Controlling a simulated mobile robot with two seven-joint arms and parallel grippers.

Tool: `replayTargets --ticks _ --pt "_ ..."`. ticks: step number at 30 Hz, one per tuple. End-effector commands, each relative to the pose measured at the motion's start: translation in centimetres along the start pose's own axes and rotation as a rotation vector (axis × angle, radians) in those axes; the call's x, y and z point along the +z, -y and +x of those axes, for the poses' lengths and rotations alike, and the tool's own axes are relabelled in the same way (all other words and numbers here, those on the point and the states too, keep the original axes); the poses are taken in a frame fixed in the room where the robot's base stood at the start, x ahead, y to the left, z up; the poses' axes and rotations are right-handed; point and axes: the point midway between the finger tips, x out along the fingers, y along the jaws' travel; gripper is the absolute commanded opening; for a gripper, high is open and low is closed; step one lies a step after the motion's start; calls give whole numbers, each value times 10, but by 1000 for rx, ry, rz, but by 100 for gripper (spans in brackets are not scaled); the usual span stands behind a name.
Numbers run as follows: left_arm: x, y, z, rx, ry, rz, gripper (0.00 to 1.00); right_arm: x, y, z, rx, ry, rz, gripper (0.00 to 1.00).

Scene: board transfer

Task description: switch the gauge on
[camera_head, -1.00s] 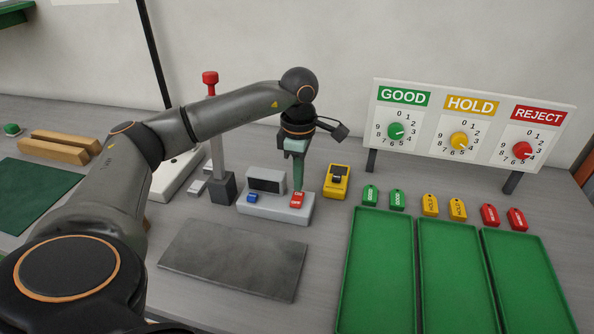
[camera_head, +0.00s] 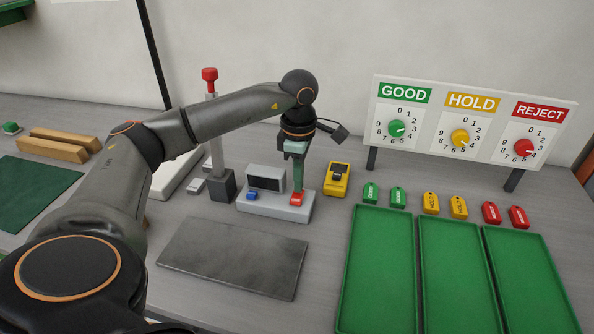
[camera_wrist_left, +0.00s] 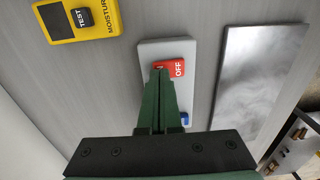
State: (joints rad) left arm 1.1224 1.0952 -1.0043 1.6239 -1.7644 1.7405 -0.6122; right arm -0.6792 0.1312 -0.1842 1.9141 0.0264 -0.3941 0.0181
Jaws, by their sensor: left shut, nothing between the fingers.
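The gauge (camera_head: 275,208) is a light grey unit on the table with a dark, blank display (camera_head: 265,180). It has a blue button (camera_head: 252,196) at its left and a red rocker switch (camera_head: 296,202) at its right. My left gripper (camera_head: 298,191) is shut and empty, pointing down, with its tips at the switch's far part. In the left wrist view the gripper (camera_wrist_left: 160,72) reaches the red switch (camera_wrist_left: 179,68). Its OFF label shows beside the tips; the other half is mostly hidden. Contact looks likely. My right gripper is not in view.
A yellow moisture meter (camera_head: 337,178) stands just right of the gauge. A post with a red knob (camera_head: 209,74) stands to the left. A dark grey plate (camera_head: 232,262) lies in front. Several coloured tags and green trays (camera_head: 381,280) are at the right, below the dial board (camera_head: 468,122).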

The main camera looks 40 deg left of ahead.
Motion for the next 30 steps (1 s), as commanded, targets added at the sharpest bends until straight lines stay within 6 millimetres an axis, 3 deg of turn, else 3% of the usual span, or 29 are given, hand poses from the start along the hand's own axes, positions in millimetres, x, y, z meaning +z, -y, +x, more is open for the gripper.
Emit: replayTargets --ticks 19,30 --pt "0 0 8 -1 0 1 0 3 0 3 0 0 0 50" --pt "0 0 -20 0 0 1 0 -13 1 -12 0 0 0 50"
